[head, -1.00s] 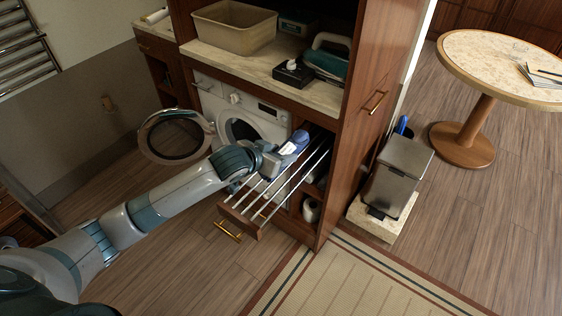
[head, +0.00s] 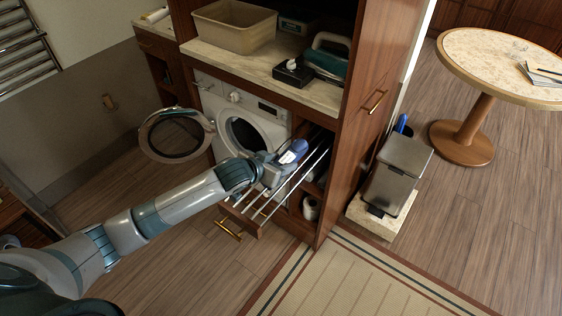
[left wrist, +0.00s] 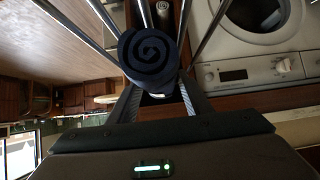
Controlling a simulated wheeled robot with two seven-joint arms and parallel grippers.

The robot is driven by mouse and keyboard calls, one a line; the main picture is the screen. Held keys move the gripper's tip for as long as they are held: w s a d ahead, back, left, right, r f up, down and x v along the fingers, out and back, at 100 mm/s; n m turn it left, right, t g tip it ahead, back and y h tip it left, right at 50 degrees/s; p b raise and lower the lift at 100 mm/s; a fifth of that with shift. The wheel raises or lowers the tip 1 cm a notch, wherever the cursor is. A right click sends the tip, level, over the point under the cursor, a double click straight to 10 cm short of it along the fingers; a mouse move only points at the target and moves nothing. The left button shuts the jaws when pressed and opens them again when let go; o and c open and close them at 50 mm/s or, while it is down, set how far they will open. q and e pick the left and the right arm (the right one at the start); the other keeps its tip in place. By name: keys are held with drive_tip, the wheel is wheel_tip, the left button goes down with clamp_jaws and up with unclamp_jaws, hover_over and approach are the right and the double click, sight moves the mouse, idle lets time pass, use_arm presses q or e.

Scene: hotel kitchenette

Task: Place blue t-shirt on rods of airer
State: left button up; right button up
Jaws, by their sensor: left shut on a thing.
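The blue t-shirt (head: 298,147) is a dark blue roll. My left gripper (head: 283,163) is shut on it. In the left wrist view the roll's spiral end (left wrist: 148,50) shows between the fingers of the gripper (left wrist: 160,98). The airer (head: 262,207) is a pulled-out drawer unit with several parallel metal rods. The roll is over the rear part of the rods. I cannot tell whether it touches them. The gripper and forearm hide some of the rods. My right gripper is not in view.
The washing machine (head: 247,115) stands left of the airer with its round door (head: 176,134) swung open. A tall wooden cabinet side (head: 362,120) rises close on the right. The counter (head: 262,68) above holds a beige basin (head: 233,27) and an iron (head: 328,57). A pedal bin (head: 396,172) stands farther right.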

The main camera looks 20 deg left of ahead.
use_arm(q)
drive_tip(key=o, duration=1.2)
drive_tip(key=shift+f, duration=0.1)
drive_tip(key=shift+c, duration=0.2)
drive_tip(key=shift+r, duration=0.2)
drive_tip(key=b+v, duration=0.1)
drive_tip(key=v, duration=1.1)
drive_tip(key=shift+b, duration=0.4)
